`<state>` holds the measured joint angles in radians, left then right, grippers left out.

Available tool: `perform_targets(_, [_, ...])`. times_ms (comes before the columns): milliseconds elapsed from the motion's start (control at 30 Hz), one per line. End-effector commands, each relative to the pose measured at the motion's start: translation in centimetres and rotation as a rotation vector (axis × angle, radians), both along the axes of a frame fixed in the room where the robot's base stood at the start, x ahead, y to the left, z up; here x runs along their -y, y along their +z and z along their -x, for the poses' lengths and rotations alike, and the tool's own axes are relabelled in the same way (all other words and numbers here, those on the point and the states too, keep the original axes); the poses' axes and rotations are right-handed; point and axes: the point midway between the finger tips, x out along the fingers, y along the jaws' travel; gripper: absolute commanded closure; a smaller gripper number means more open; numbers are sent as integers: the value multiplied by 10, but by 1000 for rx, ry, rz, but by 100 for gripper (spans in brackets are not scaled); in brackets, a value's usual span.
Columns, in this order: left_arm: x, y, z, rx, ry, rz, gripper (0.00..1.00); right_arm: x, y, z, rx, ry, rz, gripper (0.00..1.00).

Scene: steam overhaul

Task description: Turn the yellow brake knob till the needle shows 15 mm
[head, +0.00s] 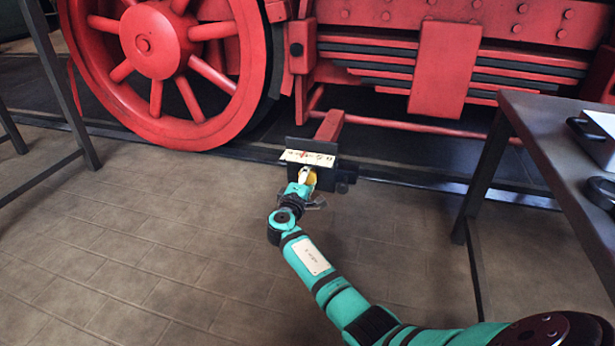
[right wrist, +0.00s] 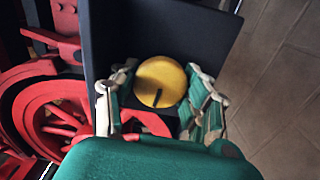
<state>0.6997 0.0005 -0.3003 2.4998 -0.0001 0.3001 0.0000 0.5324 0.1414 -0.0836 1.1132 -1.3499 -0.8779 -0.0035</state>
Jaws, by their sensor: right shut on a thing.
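The yellow brake knob (right wrist: 160,82) is round with a dark line on its face. It sits on a dark box (right wrist: 190,35) that also shows in the head view (head: 343,174). My right gripper (right wrist: 162,95) has a finger on each side of the knob and is shut on it. In the head view, my right gripper (head: 303,186) covers most of the knob (head: 311,178). A pale scale plate (head: 308,158) with dark marks and a small red needle lies above the knob; its reading is too small to tell. My left gripper is in neither view.
A big red spoked wheel (head: 165,50) and the red locomotive frame (head: 440,65) stand behind the box. A dark table (head: 545,125) with items on it is at the right. Dark metal legs (head: 62,90) stand at the left. The tiled floor (head: 130,240) in front is clear.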

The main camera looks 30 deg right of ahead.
Motion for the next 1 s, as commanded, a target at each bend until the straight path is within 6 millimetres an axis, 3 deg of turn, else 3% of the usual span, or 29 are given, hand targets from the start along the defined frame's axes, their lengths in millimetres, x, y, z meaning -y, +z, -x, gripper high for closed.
perform_targets(733, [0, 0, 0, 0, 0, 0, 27, 2, 0, 0, 68, -1, -59, 85])
perform_targets(767, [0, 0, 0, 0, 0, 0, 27, 2, 0, 0, 68, -1, -59, 50])
perform_targets(933, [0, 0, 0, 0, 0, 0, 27, 1, 0, 0, 68, -1, -59, 28])
perform_targets(1000, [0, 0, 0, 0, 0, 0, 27, 1, 0, 0, 68, -1, -59, 28])
